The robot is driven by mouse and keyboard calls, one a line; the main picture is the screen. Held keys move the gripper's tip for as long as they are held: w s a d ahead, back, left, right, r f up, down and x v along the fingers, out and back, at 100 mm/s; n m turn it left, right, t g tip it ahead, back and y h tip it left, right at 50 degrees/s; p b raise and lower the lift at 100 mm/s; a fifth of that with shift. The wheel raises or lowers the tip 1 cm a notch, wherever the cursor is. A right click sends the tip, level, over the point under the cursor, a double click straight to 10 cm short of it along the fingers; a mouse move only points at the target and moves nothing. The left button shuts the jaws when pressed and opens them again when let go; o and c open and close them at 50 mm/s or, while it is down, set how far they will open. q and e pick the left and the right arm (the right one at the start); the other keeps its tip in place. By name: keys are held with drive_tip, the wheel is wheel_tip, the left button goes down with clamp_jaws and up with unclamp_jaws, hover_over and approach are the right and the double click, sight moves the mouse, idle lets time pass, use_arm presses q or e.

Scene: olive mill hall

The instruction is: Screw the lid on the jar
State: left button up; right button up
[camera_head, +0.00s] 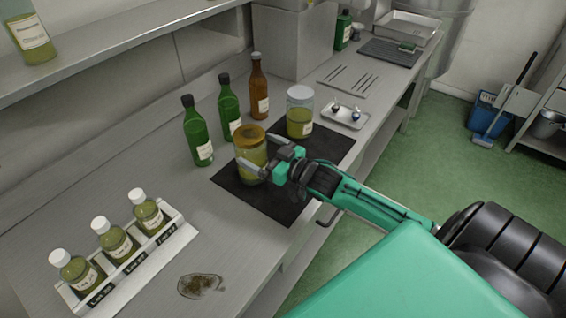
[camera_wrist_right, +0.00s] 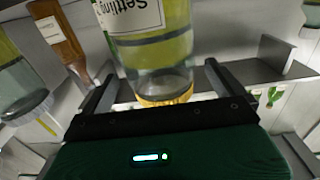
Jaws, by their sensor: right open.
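A glass jar (camera_head: 252,168) of yellow-green liquid stands upright on a black mat (camera_head: 313,150). A gold-brown lid (camera_head: 251,133) sits on its mouth; I cannot tell how tight it is. My right gripper (camera_head: 256,152) is open, reaching in from the right, with one finger on each side of the jar just below the lid. In the right wrist view the jar (camera_wrist_right: 155,55) appears upside down between the fingers, with its label partly readable and the gold lid (camera_wrist_right: 165,97) low in the picture. Contact with the fingers cannot be told. My left gripper is out of view.
A second jar with a pale lid (camera_head: 300,113) stands behind on the mat. Green bottles (camera_head: 197,135) and a brown bottle (camera_head: 259,88) are close to the left and back. A small tray (camera_head: 345,116) lies right. A rack of sample bottles (camera_head: 130,262) and a brown stain (camera_head: 201,286) are in front.

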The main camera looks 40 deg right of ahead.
drive_tip(key=b+v, duration=0.1)
drive_tip(key=v, duration=0.7)
idle(0.7)
